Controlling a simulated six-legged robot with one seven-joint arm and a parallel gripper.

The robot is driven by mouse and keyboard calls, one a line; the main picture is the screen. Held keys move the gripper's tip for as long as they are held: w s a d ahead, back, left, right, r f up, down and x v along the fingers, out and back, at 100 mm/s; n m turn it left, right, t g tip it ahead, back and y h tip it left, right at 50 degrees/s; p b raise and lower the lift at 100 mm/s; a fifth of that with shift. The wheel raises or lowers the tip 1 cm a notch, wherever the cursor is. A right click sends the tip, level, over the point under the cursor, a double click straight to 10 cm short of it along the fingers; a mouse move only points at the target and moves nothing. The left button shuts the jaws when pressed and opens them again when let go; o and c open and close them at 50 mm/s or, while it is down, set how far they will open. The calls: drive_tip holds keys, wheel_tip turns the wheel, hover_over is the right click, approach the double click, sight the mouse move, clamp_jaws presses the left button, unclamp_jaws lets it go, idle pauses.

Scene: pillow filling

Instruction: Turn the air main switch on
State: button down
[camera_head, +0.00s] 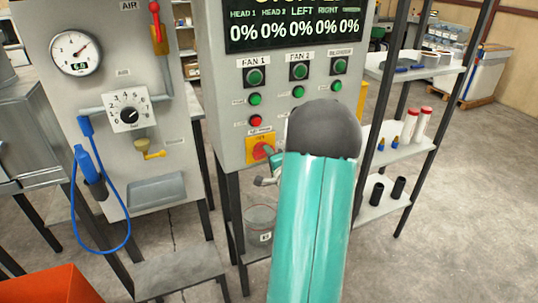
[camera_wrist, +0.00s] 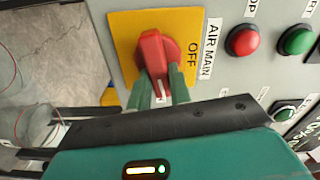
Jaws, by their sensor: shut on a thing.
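The air main switch is a red rotary knob (camera_wrist: 156,48) on a yellow plate (camera_wrist: 125,25), with the words OFF and AIR MAIN beside it in the wrist view. In the head view the yellow plate (camera_head: 256,142) is low on the grey control panel, and my arm partly covers it. My gripper (camera_wrist: 160,88) has its two green fingers on either side of the knob's near end, shut on it. In the head view my gripper (camera_head: 273,158) shows only partly at the plate, behind my arm.
Red and green push buttons (camera_wrist: 243,41) sit close beside the switch. A clear bucket (camera_head: 260,222) stands below the panel. A shelf rack (camera_head: 402,152) with bottles is at the right, and an air panel (camera_head: 88,120) with a gauge at the left.

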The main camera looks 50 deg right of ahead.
drive_tip(key=shift+f+m, duration=0.15)
drive_tip(key=shift+m, duration=0.85)
drive_tip(key=c, duration=1.3)
unclamp_jaws()
drive_tip(key=shift+s, duration=0.1)
drive_tip(key=v, duration=1.3)
drive_tip(key=shift+s+a, duration=0.2)
drive_tip(key=shift+s, duration=0.05)
